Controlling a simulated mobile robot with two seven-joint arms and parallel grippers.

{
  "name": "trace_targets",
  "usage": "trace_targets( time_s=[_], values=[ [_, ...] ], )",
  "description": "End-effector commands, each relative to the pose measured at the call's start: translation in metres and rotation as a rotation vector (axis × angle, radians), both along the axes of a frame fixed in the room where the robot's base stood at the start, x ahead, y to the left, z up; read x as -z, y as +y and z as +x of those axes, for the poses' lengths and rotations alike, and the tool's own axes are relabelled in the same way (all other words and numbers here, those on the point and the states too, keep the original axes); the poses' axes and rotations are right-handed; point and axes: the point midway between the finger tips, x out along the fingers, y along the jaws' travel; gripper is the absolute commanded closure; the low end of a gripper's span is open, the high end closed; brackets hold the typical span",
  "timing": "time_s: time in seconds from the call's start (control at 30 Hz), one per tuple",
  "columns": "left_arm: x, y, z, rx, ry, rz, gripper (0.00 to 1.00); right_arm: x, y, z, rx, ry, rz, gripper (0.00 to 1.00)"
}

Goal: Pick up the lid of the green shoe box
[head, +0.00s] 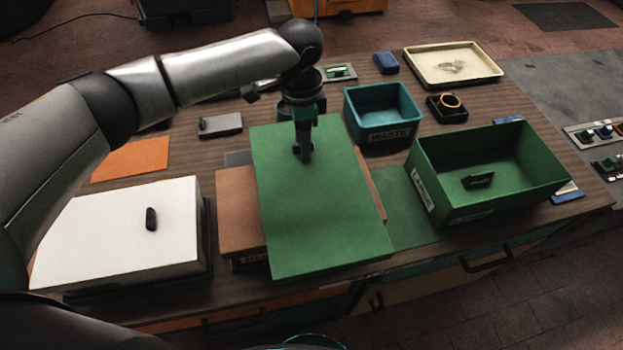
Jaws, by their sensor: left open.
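The flat green lid (325,210) lies on top of a brown box (237,205) in the middle of the table, apart from the green box. The open green shoe box (428,195) stands to the right, with a small dark green piece (478,181) inside. My left gripper (305,153) points down over the far part of the lid, its fingers open. They hide that spot of the lid, so I cannot tell whether they touch it or are around a knob. My right gripper is not in view.
A white-lidded box (115,235) with a black knob stands at the left. A teal waste bin (382,115) stands behind the green box. A cream tray (480,65) and a small dark holder (447,112) are at the back right. An orange sheet (132,158) lies at the left.

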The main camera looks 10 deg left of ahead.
Motion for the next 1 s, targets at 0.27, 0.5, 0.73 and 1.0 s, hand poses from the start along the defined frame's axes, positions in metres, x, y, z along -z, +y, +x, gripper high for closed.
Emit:
trace_targets(
  time_s=[0.27, 0.5, 0.73, 1.0],
  values=[
    [-0.0005, -0.0004, -0.0001, 0.000, 0.000, 0.000, 0.70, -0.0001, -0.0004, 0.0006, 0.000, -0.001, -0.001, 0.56],
    [-0.0006, -0.0004, -0.0001, 0.001, 0.000, -0.001, 0.97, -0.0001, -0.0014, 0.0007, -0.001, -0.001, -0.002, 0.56],
    [-0.0009, -0.0004, 0.0001, 0.000, 0.000, -0.001, 1.00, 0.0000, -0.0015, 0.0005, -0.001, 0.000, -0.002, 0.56],
    [-0.0043, -0.0005, 0.0003, 0.000, -0.001, -0.002, 1.00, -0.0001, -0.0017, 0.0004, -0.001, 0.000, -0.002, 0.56]
  ],
)
